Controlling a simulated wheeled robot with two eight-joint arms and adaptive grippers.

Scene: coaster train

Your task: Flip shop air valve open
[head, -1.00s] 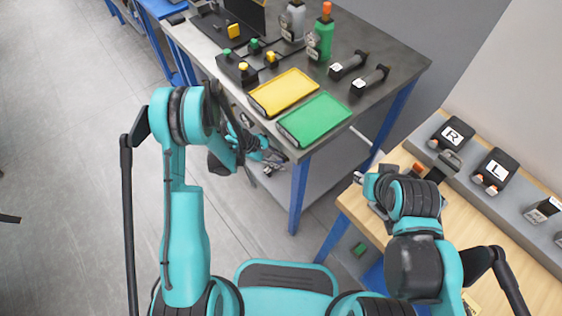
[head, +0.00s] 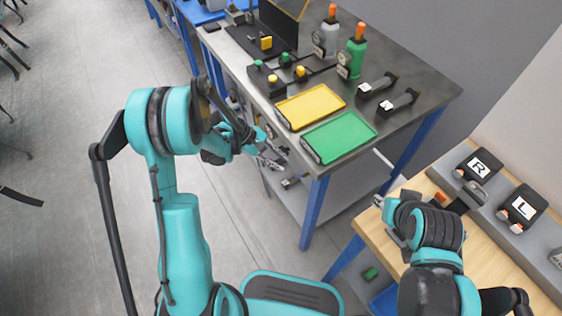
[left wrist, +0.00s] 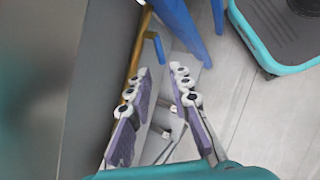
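A yellow-brass pipe (left wrist: 141,42) with a blue lever handle (left wrist: 156,47) shows in the left wrist view; I take it as the shop air valve. It runs beside a grey panel. My left gripper (left wrist: 158,92) is open and empty, its purple-padded fingers apart. The blue handle shows beyond the fingertips, with no visible contact; the left finger overlaps part of the pipe. In the head view my left gripper (head: 272,158) is low beside the metal bench's left side, and I cannot make out the valve there. My right gripper (head: 379,202) is over the wooden table's corner, its fingers too small to read.
The metal bench (head: 425,88) holds a yellow tray (head: 310,105), a green tray (head: 338,137), bottles and dark fixtures. Its blue leg (head: 314,212) and lower shelf are close to the left gripper. The wooden table (head: 385,240) is at right. Open floor (head: 80,120) is at left.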

